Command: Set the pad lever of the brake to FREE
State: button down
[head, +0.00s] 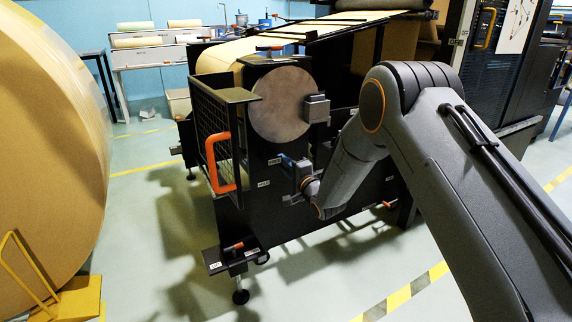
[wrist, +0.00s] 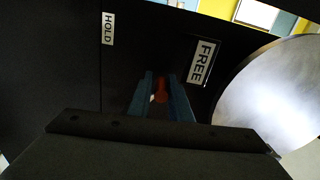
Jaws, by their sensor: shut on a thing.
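The brake's round steel disc (head: 283,103) is on the dark machine; its edge also shows in the wrist view (wrist: 275,95). The pad lever (wrist: 160,88) shows as a small orange-red piece between the blue fingertips of my gripper (wrist: 161,92). My gripper is shut on it. In the head view my gripper (head: 290,163) is below the disc, and the lever is hidden there. In the wrist view the FREE label (wrist: 203,62) is just right of the fingertips. The HOLD label (wrist: 107,29) is farther off at upper left. The lever appears nearer FREE.
A mesh guard (head: 222,125) with an orange handle (head: 222,163) stands left of the disc. A small bracket with an orange-tipped lever (head: 233,247) is low at the machine's front. A large kraft roll (head: 50,130) stands at far left. Open floor lies between them.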

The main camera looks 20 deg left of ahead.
jog(key=shift+w+d+r, duration=0.25)
jog(key=shift+w+r, duration=0.1)
jog(key=shift+w, duration=0.05)
jog(key=c, duration=1.6)
grip_release()
jog(key=shift+d, duration=0.1)
jog(key=shift+c, duration=0.2)
jog(key=shift+f, duration=0.1)
jog(key=shift+s+a+f, duration=0.15)
jog(key=shift+s+a, duration=0.05)
jog(key=shift+s, duration=0.05)
jog(key=p+v, duration=0.2)
jog(key=v, duration=0.5)
jog(key=shift+d, duration=0.3)
jog(key=shift+s, duration=0.15)
